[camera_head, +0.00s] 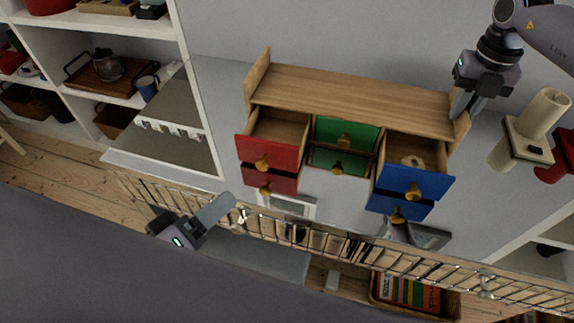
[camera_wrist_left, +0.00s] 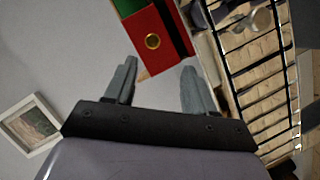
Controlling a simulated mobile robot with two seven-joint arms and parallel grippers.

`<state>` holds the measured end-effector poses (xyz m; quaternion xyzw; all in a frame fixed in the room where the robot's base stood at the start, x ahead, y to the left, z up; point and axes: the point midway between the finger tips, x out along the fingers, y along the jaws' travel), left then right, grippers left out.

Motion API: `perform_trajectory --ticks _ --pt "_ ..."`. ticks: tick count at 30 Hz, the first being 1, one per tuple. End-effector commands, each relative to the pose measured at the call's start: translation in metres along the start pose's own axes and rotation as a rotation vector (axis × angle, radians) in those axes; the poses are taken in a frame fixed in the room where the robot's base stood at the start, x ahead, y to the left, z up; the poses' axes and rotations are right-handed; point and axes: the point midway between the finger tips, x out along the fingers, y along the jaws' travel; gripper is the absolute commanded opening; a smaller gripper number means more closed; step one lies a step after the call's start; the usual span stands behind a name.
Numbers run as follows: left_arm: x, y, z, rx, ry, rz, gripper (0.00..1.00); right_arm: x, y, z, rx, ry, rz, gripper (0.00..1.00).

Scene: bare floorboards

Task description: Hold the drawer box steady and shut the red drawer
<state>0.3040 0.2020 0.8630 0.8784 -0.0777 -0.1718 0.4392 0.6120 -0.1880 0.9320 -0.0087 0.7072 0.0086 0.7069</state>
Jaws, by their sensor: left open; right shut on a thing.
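The wooden drawer box (camera_head: 350,98) stands in the middle of the head view. Its red drawer (camera_head: 285,153) at the left is pulled open, with a round gold knob. Its red front also shows in the left wrist view (camera_wrist_left: 168,28), just beyond the fingertips. The blue drawer (camera_head: 415,181) at the right is also open, with a ring-shaped thing inside. The green drawer (camera_head: 330,132) looks shut. My right gripper (camera_head: 462,112) is shut on the box's right end panel. My left gripper (camera_head: 228,203) is open and empty, below left of the red drawer, apart from it.
Darker red, green and blue fronts show below the drawers; I cannot tell whether they are reflections. A wire rail (camera_head: 335,240) runs along the near side. White shelves (camera_head: 95,25) stand at the left. A beige roller-like object (camera_head: 543,113) is at the right.

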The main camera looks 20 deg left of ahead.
Motion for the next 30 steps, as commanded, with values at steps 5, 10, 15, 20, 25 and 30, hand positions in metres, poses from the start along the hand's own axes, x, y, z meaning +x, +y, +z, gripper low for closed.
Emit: perform_trajectory --ticks 5,10,15,20,25,30 --pt "-0.001 0.01 -0.005 -0.054 0.007 0.023 0.55 -0.001 0.0 0.0 0.0 -0.002 0.0 0.0" --pt "0.011 0.01 -0.005 -0.056 0.008 0.025 0.55 -0.001 0.0 0.0 0.0 -0.002 0.0 0.0" --pt "0.032 0.011 -0.006 -0.054 0.009 0.025 0.55 -0.001 0.0 0.0 0.0 -0.002 0.0 0.0" --pt "0.052 0.011 -0.006 -0.054 0.009 0.025 0.55 -0.001 0.0 0.0 0.0 -0.002 0.0 0.0" --pt "0.075 0.012 -0.006 -0.054 0.008 0.024 0.55 -0.001 0.0 0.0 0.0 -0.002 0.0 0.0" --pt "0.096 0.012 -0.006 -0.053 0.007 0.024 0.55 -0.001 0.0 0.0 0.001 -0.002 0.0 0.0"
